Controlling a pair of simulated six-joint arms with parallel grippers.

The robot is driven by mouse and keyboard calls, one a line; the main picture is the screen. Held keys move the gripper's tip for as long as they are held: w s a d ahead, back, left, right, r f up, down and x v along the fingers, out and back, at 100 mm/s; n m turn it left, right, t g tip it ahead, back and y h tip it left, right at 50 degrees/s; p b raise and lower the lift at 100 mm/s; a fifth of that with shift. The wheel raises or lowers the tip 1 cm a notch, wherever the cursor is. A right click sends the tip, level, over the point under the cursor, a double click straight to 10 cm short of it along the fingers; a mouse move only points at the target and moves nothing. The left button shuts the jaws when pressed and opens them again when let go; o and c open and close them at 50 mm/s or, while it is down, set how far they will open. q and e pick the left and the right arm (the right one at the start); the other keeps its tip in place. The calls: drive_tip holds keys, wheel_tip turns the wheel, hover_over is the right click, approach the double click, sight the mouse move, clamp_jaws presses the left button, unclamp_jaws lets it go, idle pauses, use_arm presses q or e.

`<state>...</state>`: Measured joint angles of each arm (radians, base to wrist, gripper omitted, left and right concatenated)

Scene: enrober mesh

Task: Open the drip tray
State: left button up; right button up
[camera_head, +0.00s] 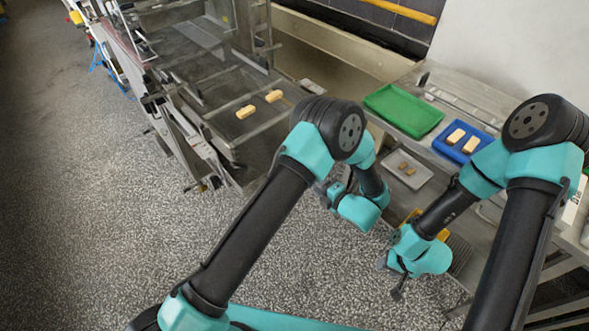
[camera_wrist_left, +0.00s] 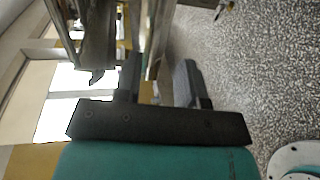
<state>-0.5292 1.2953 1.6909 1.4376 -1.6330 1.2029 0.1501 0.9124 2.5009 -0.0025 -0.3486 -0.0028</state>
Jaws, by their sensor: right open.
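The enrober (camera_head: 235,90), a metal-framed machine with a wire mesh, stands at the upper left in the head view. Two tan bars (camera_head: 245,112) lie on its front part. I cannot pick out the drip tray with certainty. My left gripper is mostly hidden behind its own arm in the head view, to the right of the enrober. In the left wrist view, the left gripper (camera_wrist_left: 160,78) has its two dark fingers apart, with a metal rail (camera_wrist_left: 158,35) showing between them; contact cannot be told. My right gripper (camera_head: 398,290) is open and empty, low over the speckled floor.
A steel table (camera_head: 455,85) at the right carries a green tray (camera_head: 403,109), a blue tray (camera_head: 447,150) with two tan bars and a small pale tray (camera_head: 391,177) with brown pieces. The speckled floor (camera_head: 110,210) is clear at the left.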

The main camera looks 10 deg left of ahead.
use_arm(q)
drive_tip(key=x, duration=1.2)
drive_tip(key=shift+w+a+f, duration=0.1)
drive_tip(key=shift+w+a, duration=0.15)
drive_tip(key=shift+a, duration=0.1)
clamp_jaws()
